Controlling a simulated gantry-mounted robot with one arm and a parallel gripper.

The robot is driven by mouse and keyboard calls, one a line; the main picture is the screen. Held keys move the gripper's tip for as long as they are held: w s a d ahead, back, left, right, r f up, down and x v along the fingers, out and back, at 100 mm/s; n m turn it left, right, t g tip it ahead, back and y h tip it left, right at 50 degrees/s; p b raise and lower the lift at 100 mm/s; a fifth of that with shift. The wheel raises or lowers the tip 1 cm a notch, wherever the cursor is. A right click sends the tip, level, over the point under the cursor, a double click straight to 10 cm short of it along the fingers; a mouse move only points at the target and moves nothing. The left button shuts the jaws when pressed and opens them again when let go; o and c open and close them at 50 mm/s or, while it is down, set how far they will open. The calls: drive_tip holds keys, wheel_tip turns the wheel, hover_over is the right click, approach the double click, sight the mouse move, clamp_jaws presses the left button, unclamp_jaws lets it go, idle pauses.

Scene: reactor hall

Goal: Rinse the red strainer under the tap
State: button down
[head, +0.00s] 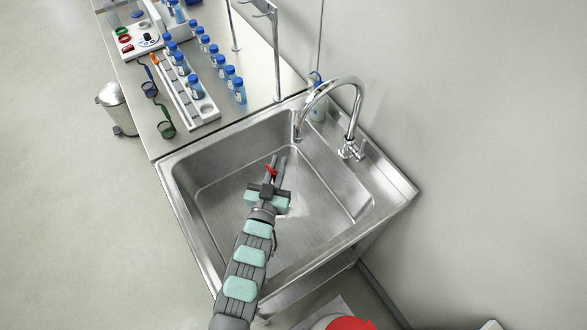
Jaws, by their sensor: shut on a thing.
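The steel sink (178,195) stands in the middle of the head view. My gripper (278,161) is over its basin and shut on the red strainer. Only a small red piece of the strainer (271,171) shows, at the fingers; the rest of it is hidden or too small to make out. The tap (330,83) rises at the sink's back edge, and its curved spout ends to the upper right of my gripper, apart from it. The tap's handle (353,149) is on the right. No stream of water can be made out.
A steel counter (150,124) adjoins the sink at upper left. It carries a white rack (205,112), several blue-capped bottles (239,91), a green strainer (166,129) and a metal stand (276,60). A bin (113,98) stands left. A wall lies right.

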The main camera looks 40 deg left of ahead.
drive_tip(key=shift+r, duration=0.1)
drive_tip(key=s+a+r+p, duration=0.1)
drive_tip(key=s+r+p, duration=0.2)
drive_tip(key=s+p, duration=0.2)
drive_tip(key=shift+a+r+p, duration=0.15)
drive_tip(key=shift+r+p, duration=0.25)
drive_tip(key=shift+p, duration=0.1)
drive_tip(key=shift+w, duration=0.1)
idle(1.0)
